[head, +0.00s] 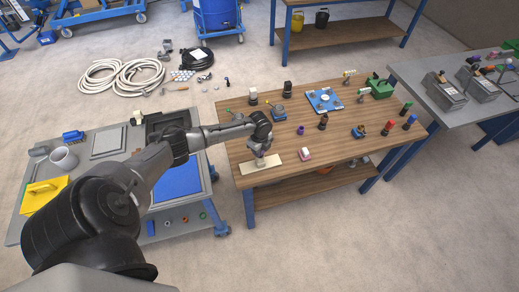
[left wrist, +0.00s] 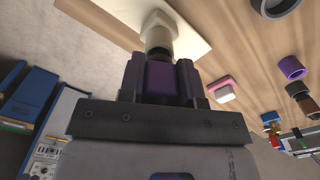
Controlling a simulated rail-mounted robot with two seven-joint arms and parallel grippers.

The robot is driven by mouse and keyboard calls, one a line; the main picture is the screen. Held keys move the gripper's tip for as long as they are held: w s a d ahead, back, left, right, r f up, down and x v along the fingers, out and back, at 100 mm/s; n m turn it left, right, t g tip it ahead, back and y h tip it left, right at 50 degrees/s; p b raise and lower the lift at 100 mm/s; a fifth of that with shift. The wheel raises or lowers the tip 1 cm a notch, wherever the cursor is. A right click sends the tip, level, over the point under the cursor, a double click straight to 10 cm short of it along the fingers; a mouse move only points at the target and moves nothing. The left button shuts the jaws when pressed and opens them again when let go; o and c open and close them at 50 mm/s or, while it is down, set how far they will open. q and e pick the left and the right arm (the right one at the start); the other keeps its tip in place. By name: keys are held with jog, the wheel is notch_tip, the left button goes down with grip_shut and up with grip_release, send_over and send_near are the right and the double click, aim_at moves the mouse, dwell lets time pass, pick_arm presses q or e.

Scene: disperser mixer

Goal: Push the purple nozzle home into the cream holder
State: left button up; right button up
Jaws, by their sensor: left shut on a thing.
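My left gripper (head: 259,157) is low over the cream holder's plate (head: 250,168) at the wooden table's near left corner. The left wrist view shows its fingers (left wrist: 158,75) shut on the purple nozzle (left wrist: 160,80). My right gripper is not in view.
A pink and white block (head: 304,154) lies right of the holder. Several small fittings and a blue plate (head: 324,100) stand farther back on the wooden table. A grey cart (head: 112,142) is at the left. Bare wood lies in front of the block.

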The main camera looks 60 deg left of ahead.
pick_arm(q)
jog(key=shift+f+b, duration=0.3)
jog(key=shift+f, duration=0.25)
jog(key=o, duration=1)
jog(key=shift+r, duration=0.1)
jog(key=shift+r, duration=0.25)
notch_tip(320, 180, up, 13)
jog(key=shift+r+p, duration=0.1)
jog(key=shift+p, duration=0.2)
dwell(0.3)
